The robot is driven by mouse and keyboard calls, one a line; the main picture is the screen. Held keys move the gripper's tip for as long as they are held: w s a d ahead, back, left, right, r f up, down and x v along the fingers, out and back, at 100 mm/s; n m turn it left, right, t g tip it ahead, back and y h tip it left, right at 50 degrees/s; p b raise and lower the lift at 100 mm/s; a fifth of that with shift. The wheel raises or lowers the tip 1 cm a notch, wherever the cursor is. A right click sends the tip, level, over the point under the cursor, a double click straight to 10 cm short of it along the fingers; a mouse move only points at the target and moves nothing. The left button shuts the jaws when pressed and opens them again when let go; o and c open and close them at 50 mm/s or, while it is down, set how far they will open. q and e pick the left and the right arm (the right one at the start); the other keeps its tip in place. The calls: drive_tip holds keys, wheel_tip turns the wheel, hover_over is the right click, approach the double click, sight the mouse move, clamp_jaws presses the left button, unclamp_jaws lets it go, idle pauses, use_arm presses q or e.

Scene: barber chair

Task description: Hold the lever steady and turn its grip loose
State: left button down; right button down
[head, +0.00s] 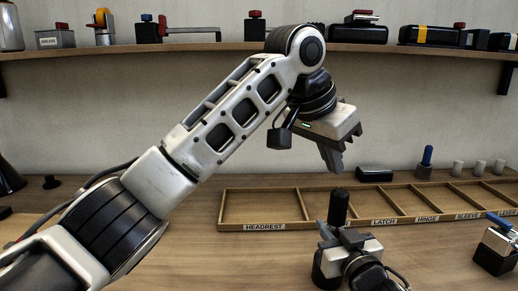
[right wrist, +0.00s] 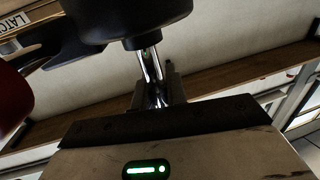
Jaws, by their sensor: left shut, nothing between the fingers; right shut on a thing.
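The lever's black grip (head: 338,207) stands upright in front of the tray in the head view. In the right wrist view the dark grip (right wrist: 125,22) is at the top, with the shiny metal lever shaft (right wrist: 152,75) below it. My right gripper (head: 340,236) is shut on the lever shaft, below the grip; its fingers (right wrist: 160,92) close around the metal. My left gripper (head: 332,158) is shut and empty, pointing down above the grip and apart from it. The lever's lower end is hidden by my right gripper.
A shallow wooden tray (head: 290,189) with labelled compartments lies across the bench behind the lever; its visible compartments look empty. A blue-topped peg (head: 427,157), grey cylinders (head: 479,167) and a black box (head: 375,174) stand behind it. A blue-handled block (head: 495,250) is at right. A shelf (head: 200,47) runs above.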

drive_tip(key=c, duration=1.3)
unclamp_jaws()
